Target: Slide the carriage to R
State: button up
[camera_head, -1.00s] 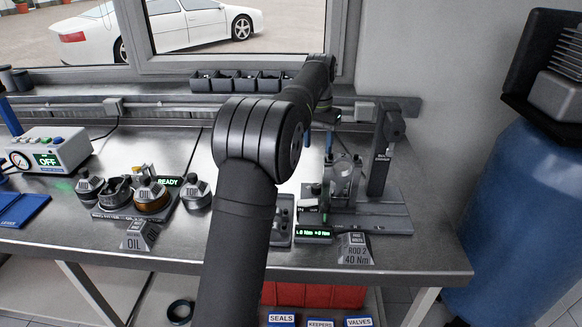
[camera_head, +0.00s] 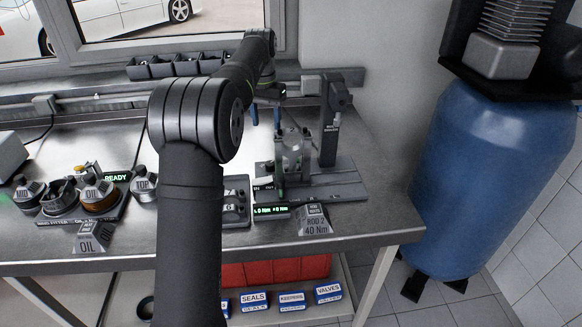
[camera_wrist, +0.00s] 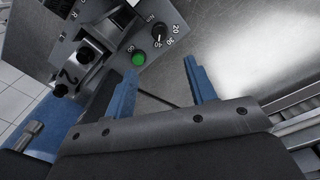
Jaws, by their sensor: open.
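My gripper (camera_head: 266,115) is above the back of the bench, left of a fixture (camera_head: 322,187) with a dark upright post. In the wrist view my gripper (camera_wrist: 160,66) has two blue fingers apart with nothing between them. A grey metal part marked 2 (camera_wrist: 85,62) with dark bolts lies left of the fingers, apart from them.
A grey control panel (camera_wrist: 172,22) with a knob and a green button is just beyond the fingers. A torque readout (camera_head: 271,210) and a ROD 2 40 Nm sign (camera_head: 314,220) stand at the front. A blue drum (camera_head: 490,170) stands right of the bench.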

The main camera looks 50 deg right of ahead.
dwell(0.3)
jog(key=shift+c, duration=0.6)
jog(key=s+a+r+m, duration=0.1)
jog(key=s+r, duration=0.1)
jog(key=s+a+r+m, duration=0.1)
jog(key=r, duration=0.1)
jog(key=s+a+r+m, duration=0.1)
jog(key=s+r, duration=0.1)
jog(key=r, duration=0.1)
jog(key=shift+s+m, duration=0.3)
jog(key=shift+m, duration=0.1)
send_over(281, 180)
notch_tip(281, 180, down, 17)
jog(key=shift+a, duration=0.1)
grip_shut()
